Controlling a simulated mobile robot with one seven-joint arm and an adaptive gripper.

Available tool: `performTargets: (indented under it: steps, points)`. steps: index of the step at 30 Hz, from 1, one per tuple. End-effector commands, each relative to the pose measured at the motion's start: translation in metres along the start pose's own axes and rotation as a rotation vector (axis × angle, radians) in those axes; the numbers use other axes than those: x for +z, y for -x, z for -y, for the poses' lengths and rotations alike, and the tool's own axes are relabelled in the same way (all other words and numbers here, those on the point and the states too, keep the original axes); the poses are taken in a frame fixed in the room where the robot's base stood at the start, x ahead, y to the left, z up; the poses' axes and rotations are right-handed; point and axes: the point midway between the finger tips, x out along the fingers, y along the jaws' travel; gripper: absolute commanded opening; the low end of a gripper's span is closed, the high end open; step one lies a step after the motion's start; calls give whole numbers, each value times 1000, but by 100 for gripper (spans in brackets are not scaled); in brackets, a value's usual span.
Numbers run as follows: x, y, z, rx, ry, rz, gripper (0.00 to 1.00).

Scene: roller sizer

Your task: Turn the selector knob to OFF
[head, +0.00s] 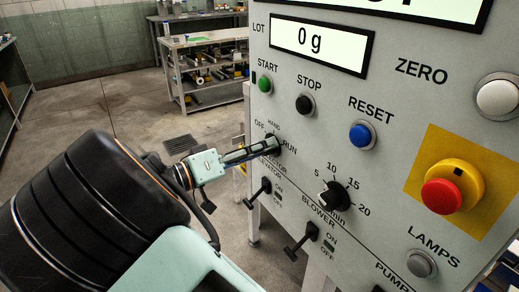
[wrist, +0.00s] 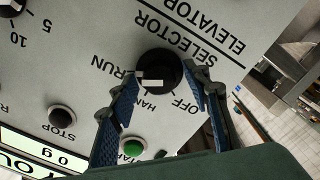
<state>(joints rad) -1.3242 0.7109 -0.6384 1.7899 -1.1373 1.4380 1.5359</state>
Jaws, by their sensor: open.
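The selector knob (wrist: 160,68) is a round black knob with white marks on a grey panel, seen in the wrist view. The labels RUN (wrist: 129,76), HAND (wrist: 157,103) and OFF (wrist: 192,109) stand around it. A white mark lies on the lower left of the knob, towards HAND and RUN; its exact setting I cannot tell. My gripper (wrist: 166,78) is open, with one finger on each side of the knob; contact is not clear. In the head view my gripper (head: 264,147) reaches the panel at the selector and hides most of the knob.
The panel also has a green START button (head: 265,84), a black STOP button (head: 305,104), a blue RESET button (head: 361,135) and a minute dial (head: 334,196). Black toggle levers (head: 258,192) stick out below the selector. A red emergency button (head: 441,195) is at the right.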

Motion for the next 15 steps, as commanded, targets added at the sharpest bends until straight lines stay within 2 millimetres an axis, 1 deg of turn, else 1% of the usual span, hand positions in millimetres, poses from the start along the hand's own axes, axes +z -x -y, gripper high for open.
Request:
performTargets:
  steps: [2, 13, 14, 15]
  points:
    - [0, 0, 0, 0, 0, 0, 44]
    - [0, 0, 0, 0, 0, 0, 4]
    - [0, 0, 0, 1, 0, 0, 2]
    - [0, 0, 0, 0, 1, 0, 2]
